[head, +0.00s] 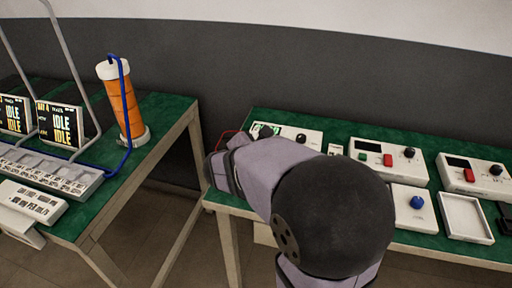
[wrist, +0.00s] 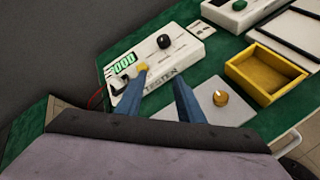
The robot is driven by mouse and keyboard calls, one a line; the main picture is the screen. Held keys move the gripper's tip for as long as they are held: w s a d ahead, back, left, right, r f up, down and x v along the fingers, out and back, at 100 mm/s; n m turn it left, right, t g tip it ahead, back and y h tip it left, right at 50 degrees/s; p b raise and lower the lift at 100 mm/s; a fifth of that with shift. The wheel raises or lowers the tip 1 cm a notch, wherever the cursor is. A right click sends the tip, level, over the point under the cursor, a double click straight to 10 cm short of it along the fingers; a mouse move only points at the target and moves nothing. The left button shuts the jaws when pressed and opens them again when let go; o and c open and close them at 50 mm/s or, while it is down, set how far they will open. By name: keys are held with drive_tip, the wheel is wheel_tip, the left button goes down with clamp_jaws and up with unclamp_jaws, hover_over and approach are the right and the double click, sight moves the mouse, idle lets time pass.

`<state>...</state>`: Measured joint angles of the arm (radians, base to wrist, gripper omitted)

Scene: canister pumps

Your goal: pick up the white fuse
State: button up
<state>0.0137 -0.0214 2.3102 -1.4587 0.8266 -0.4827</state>
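I cannot clearly make out a white fuse in either view. In the wrist view, a white tester box (wrist: 175,58) has a lit green display, a black knob and a dark socket area with a small pale part (wrist: 119,84) that I cannot identify. A small yellow piece (wrist: 142,67) shows at the tip of my left finger; I cannot tell whether they touch. My gripper (wrist: 160,78) has its two blue fingers apart over the tester's front edge, with nothing visible between them. In the head view, my arm hides the gripper and part of the tester (head: 312,138).
A yellow tray (wrist: 262,78) and a pale plate with a round brass-coloured knob (wrist: 220,98) lie right of the gripper. More white boxes (head: 387,152) stand along the green bench. An orange canister (head: 122,100) stands on the left bench, across a gap.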

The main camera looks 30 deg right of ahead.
sight(255, 133)
drive_tip(key=w+a+r+n+t+h+b, duration=0.1)
drive_tip(key=w+r+n+t+h+b, duration=0.2)
drive_tip(key=w+r+n+t+b, duration=0.5)
drive_tip(key=shift+n+g, duration=0.6)
drive_tip(key=f, duration=0.3)
drive_tip(key=w+f, duration=0.1)
drive_tip(key=f, duration=0.5)
drive_tip(key=shift+w+a+f, duration=0.2)
drive_tip(key=shift+f, duration=0.15)
drive_tip(key=shift+x, duration=0.9)
drive_tip(key=shift+w+d+r, duration=0.1)
drive_tip(key=shift+w+d, duration=0.15)
drive_tip(key=shift+x, duration=2.55)
